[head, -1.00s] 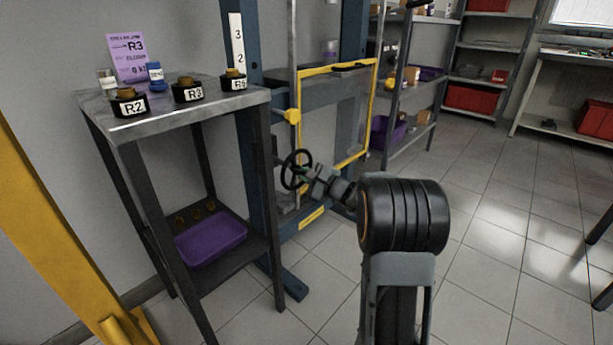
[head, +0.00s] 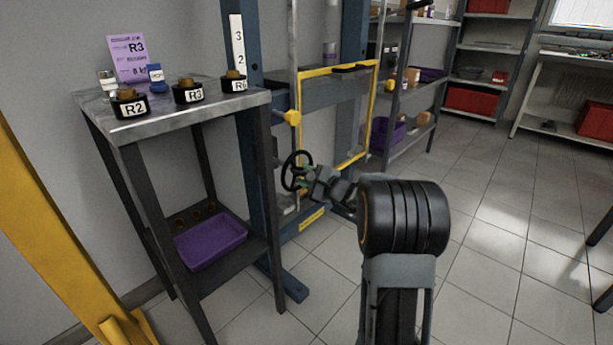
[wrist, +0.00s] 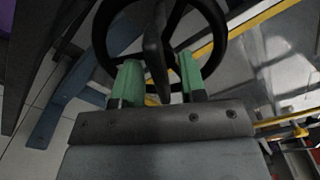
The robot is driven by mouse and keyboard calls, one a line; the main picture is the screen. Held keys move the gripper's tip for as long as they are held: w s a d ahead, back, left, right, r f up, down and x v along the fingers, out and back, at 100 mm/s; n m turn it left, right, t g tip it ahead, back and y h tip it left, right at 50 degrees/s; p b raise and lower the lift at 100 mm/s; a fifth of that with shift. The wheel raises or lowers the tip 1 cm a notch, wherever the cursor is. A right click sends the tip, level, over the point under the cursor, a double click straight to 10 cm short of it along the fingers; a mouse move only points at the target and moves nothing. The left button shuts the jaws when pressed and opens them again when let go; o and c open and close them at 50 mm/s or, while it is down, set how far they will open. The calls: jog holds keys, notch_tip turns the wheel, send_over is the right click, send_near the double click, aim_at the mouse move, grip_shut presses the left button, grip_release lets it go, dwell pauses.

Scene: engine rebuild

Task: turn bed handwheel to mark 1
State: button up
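The bed handwheel (head: 285,172), a dark spoked wheel, is mounted low on the blue press frame. It fills the top of the wrist view (wrist: 101,38). My gripper (head: 302,176) is at the wheel, its green fingertips close to the rim. In the wrist view my gripper (wrist: 157,80) has its two green fingers apart, one on each side of a dark bar of the wheel. Narrow gaps seem to show beside the bar. A white mark strip (head: 237,42) on the frame shows 3 and 2; its lower part is hidden behind a pot.
A metal stand (head: 190,117) at left holds black pots labelled R2, R3 and R6, with a purple tray (head: 211,246) on its lower shelf. A yellow-framed guard (head: 374,115) is right of the wheel. A yellow post (head: 45,235) stands at front left.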

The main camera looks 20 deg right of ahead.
jog(key=p+v, duration=0.4)
jog(key=v, duration=0.9)
jog(key=shift+s, duration=0.4)
jog(key=shift+d+r, duration=0.1)
jog(key=s+a+r+n+g+y+p, duration=0.1)
jog(key=s+a+r+n+g+p, duration=0.4)
jog(key=a+r+p, duration=0.4)
jog(key=s+a+r+n+g+y+p, duration=0.1)
jog(key=s+a+r+n+g+p, duration=0.2)
jog(key=a+r+n+g+p, duration=0.45)
jog(key=s+r+n+h+p, duration=0.3)
jog(key=s+r+h+p, duration=0.1)
jog(key=r+p, duration=0.6)
jog(key=s+a+r+n+h+p, duration=0.1)
jog(key=s+r+n+h+p, duration=0.2)
jog(key=r+p, duration=0.7)
jog(key=s+h+p, duration=0.2)
jog(key=s, duration=0.1)
jog(key=shift+a+n+h, duration=0.3)
jog(key=shift+n, duration=0.05)
